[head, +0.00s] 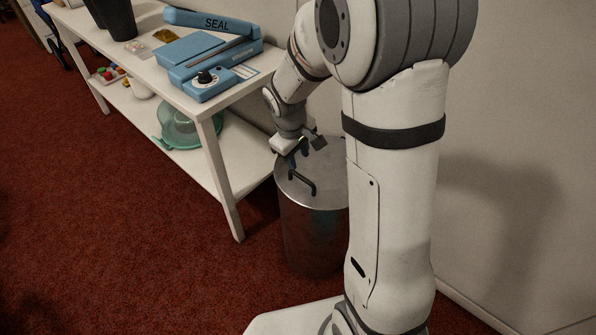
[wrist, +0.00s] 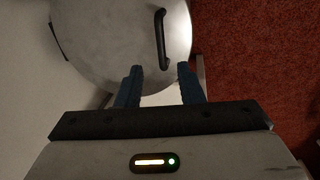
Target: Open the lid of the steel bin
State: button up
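The steel bin (head: 312,232) stands on the carpet by the wall, beside the white table. Its round lid (head: 325,190) lies flat and closed on top and carries a dark bar handle (head: 300,186). My gripper (head: 297,160) is above the lid, close to the handle; part of the lid is hidden behind my arm. In the wrist view, the two blue fingers of my gripper (wrist: 160,70) are apart with nothing between them. The lid (wrist: 100,35) fills the upper middle there, and the handle (wrist: 160,38) lies just beyond the fingertips, in line with the gap between them.
The wall (head: 520,150) is close behind the bin. Red carpet (head: 110,240) is clear at the front left.

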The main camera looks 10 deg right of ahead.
aim_at(301, 178)
jog(key=f, duration=0.3)
jog(key=w+f+b, duration=0.1)
jog(key=f, duration=0.2)
jog(key=d+f+b, duration=0.1)
jog(key=f, duration=0.1)
jog(key=shift+w+f, duration=0.15)
jog(key=shift+f, duration=0.25)
jog(key=shift+c, duration=0.2)
grip_shut()
